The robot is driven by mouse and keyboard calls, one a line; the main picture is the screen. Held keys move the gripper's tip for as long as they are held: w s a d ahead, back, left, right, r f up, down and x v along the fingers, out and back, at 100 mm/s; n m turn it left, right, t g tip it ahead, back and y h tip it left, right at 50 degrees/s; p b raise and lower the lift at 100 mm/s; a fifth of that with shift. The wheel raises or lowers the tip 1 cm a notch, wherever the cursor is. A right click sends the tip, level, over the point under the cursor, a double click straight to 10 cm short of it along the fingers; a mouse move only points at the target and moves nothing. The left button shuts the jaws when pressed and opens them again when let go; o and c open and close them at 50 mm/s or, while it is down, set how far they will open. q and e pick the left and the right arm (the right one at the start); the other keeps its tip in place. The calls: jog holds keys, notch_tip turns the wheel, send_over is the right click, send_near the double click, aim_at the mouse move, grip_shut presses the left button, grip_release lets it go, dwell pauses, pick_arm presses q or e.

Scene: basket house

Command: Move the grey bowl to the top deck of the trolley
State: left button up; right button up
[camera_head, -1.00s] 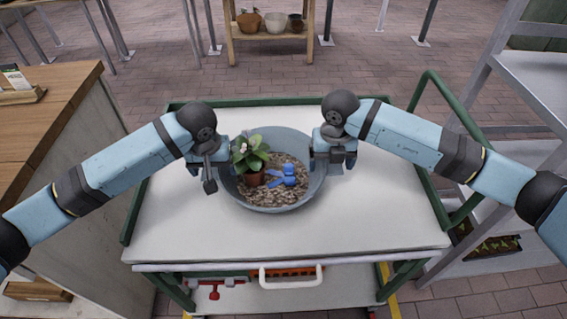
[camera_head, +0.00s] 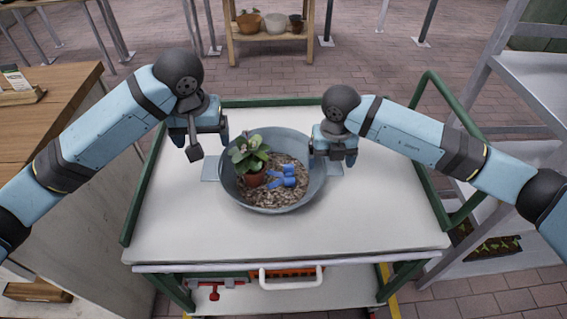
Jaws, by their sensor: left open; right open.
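The grey bowl (camera_head: 233,190) stands upright on the white top deck of the trolley (camera_head: 375,225), near its middle. In it are brown pebbles, a small potted plant (camera_head: 250,163) and a blue object (camera_head: 284,178). My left gripper (camera_head: 210,148) is open and raised above and to the left of the bowl, apart from its rim. My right gripper (camera_head: 332,160) is open at the bowl's right rim; I cannot tell whether it touches the rim.
A wooden counter (camera_head: 60,125) stands to the left of the trolley and a grey shelf rack (camera_head: 535,80) to the right. The trolley's green handle rail (camera_head: 432,85) rises at the right. A wooden stand with pots (camera_head: 268,42) is behind. The front of the deck is clear.

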notch_tip(320, 180, up, 11)
dwell(0.3)
jog(key=shift+f, duration=0.1)
dwell(0.4)
